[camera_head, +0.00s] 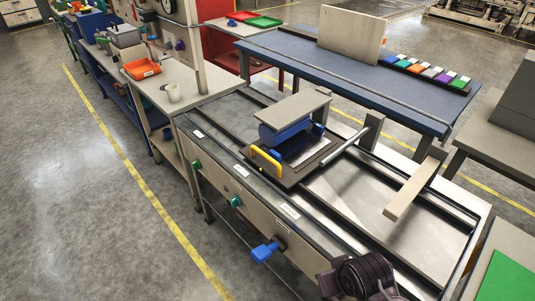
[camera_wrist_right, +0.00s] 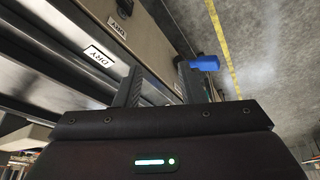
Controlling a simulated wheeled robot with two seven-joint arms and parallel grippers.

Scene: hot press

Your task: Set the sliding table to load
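The press bench (camera_head: 240,185) has a long metal top with rails and a framed plate (camera_head: 290,178) near its middle, under a beige slab and a blue cylinder. Yellow handles (camera_head: 265,158) stand at the plate's front. A blue handle (camera_head: 262,252) sticks out from the bench's front panel and also shows in the right wrist view (camera_wrist_right: 204,63). My right gripper (camera_wrist_right: 160,88) is open and empty, its fingers apart beside the bench front, near a "DRY" label (camera_wrist_right: 98,55). The blue handle lies beyond its fingertips. In the head view only my dark right wrist shows. My left gripper is out of view.
Green knobs (camera_head: 236,201) sit on the front panel. A beige bar (camera_head: 412,190) lies across the bench's right part. A blue table (camera_head: 345,75) stands behind. The floor in front is clear.

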